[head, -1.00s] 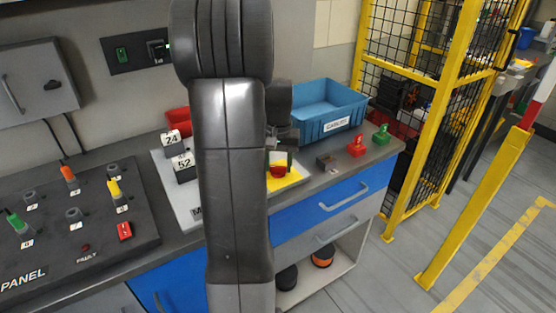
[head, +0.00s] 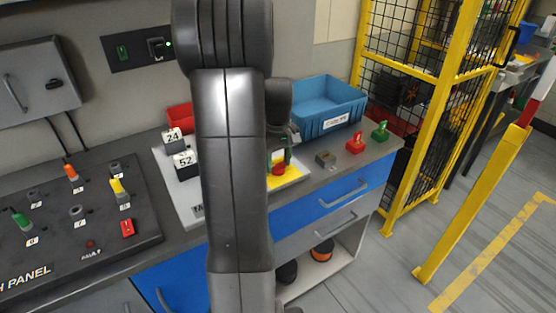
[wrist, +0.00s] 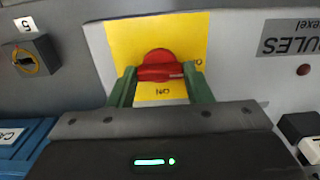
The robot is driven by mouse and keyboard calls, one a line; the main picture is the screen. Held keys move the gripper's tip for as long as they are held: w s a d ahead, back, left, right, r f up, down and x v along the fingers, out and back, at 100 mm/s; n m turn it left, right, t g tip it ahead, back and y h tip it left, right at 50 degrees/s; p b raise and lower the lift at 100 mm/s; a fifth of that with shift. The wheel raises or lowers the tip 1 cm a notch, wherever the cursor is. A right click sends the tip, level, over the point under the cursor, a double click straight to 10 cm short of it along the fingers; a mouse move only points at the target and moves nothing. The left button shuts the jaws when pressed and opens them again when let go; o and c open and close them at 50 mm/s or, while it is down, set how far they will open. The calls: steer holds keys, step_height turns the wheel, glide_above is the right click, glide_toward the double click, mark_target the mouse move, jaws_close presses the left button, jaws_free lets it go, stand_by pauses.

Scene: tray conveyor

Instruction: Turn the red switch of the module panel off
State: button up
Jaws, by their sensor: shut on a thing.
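The module panel (head: 185,213) is a pale board behind my arm, with a yellow plate (wrist: 190,35) at its right end. The red switch (wrist: 158,57) is a round knob with a raised bar on that plate; it also shows in the head view (head: 278,170). My gripper (wrist: 159,73) has its green fingers shut on the bar's two ends. The bar lies roughly level in the wrist view, with a pale mark at its right end. An "ON" label sits below the knob, and a partly hidden label is at its right.
A blue bin (head: 328,108) stands behind the panel. Number blocks (head: 184,165) stand on the panel's left. A black switch panel (head: 60,250) is at far left.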

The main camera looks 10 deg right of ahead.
mark_target(278, 164)
steer(key=shift+r, duration=0.1)
stand_by(0.3)
steer(key=o, duration=1)
step_height(278, 164, up, 14)
steer(key=shift+f, duration=0.15)
step_height(278, 164, down, 14)
steer(key=shift+r, duration=0.1)
stand_by(0.4)
stand_by(0.3)
